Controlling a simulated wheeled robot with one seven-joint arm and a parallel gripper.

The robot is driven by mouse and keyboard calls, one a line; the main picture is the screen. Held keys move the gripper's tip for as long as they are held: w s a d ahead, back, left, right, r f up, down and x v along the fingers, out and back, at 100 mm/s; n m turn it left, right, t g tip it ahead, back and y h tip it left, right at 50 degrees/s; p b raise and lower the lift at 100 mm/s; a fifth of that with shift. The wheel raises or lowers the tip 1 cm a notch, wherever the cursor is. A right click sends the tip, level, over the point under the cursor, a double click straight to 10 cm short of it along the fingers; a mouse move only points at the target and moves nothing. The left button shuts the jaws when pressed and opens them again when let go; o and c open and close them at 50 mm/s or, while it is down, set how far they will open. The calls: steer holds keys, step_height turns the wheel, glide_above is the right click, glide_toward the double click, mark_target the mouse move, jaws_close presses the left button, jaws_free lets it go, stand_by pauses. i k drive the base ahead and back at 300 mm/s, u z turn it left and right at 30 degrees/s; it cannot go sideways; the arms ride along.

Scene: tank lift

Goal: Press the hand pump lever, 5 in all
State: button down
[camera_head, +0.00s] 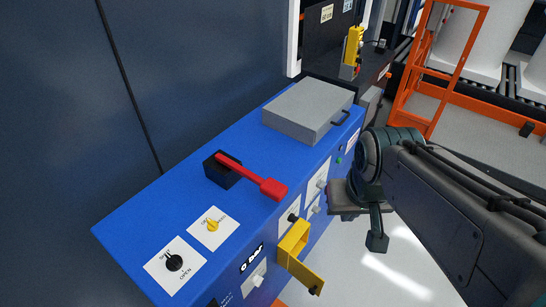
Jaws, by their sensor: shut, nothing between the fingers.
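The red hand pump lever (245,176) sits on the top of the blue console (150,215). It rises from a black slotted base (220,172) and points right toward the console's front edge, with a thicker red grip at its end. My gripper (376,241) is at the right, in front of the console and apart from the lever. Its fingers look closed and empty, and it hangs downward from my arm. The arm partly hides the far end of the console's front.
A grey case (307,108) with a handle lies on the console top beyond the lever. Black (174,263) and yellow (212,225) knobs sit at the near end. A yellow hinged cover (296,244) sticks out from the front. An orange frame (420,90) stands behind.

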mark_target(272, 189)
steer(key=z, duration=1.35)
steer(key=i, duration=0.55)
steer(key=u, duration=2.5)
